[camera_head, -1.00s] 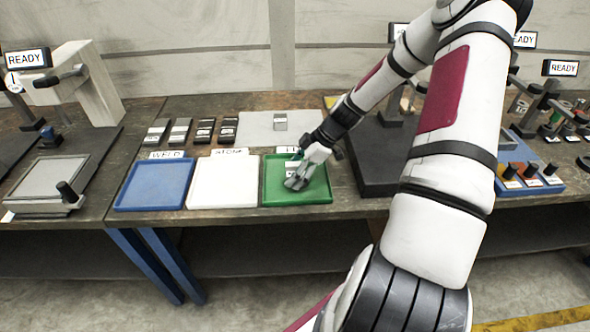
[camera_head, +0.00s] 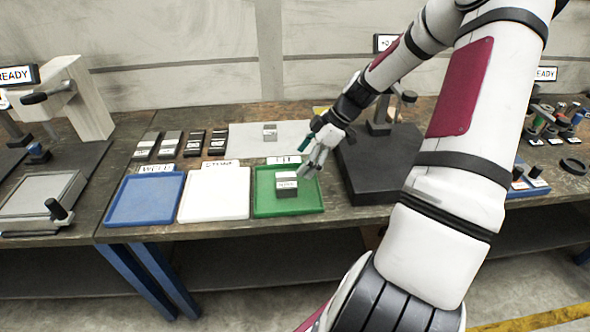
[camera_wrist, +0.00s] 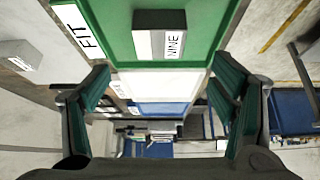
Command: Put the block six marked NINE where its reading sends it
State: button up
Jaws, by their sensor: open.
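The block marked NINE (camera_head: 287,184) lies in the green tray (camera_head: 314,200), whose label reads FIT in the wrist view. It is a grey block with a white label, and it also shows in the wrist view (camera_wrist: 160,40), where NINE can be read. My gripper (camera_head: 308,168) is just above and to the right of the block in the head view. In the wrist view my gripper (camera_wrist: 157,92) has its two green-padded fingers wide apart with nothing between them. The block is clear of the fingers.
A white tray (camera_head: 214,206) and a blue tray (camera_head: 144,201) stand left of the green one. Several dark blocks (camera_head: 194,143) line the back. Another grey block (camera_head: 270,131) lies on a pale mat (camera_head: 243,142). A dark-based stand (camera_head: 368,165) is close on the right.

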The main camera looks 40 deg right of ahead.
jog(key=s+a+r+m+g+h, duration=0.1)
jog(key=s+a+r+m+h, duration=0.15)
jog(key=a+r, duration=0.55)
jog(key=s+a+r+m+g+h, duration=0.1)
jog(key=s+a+r+m+h, duration=0.2)
jog(key=a+r, duration=0.5)
jog(key=s+a+r+m+t, duration=0.1)
jog(key=s+a+r+m, duration=0.1)
jog(key=s+a+r, duration=0.2)
jog(key=s+a+r+m+t, duration=0.2)
jog(key=s+a+r+m, duration=0.1)
jog(key=s, duration=0.7)
jog(key=shift+s+a+r, duration=0.35)
jog(key=shift+a+r, duration=0.1)
jog(key=shift+r, duration=0.5)
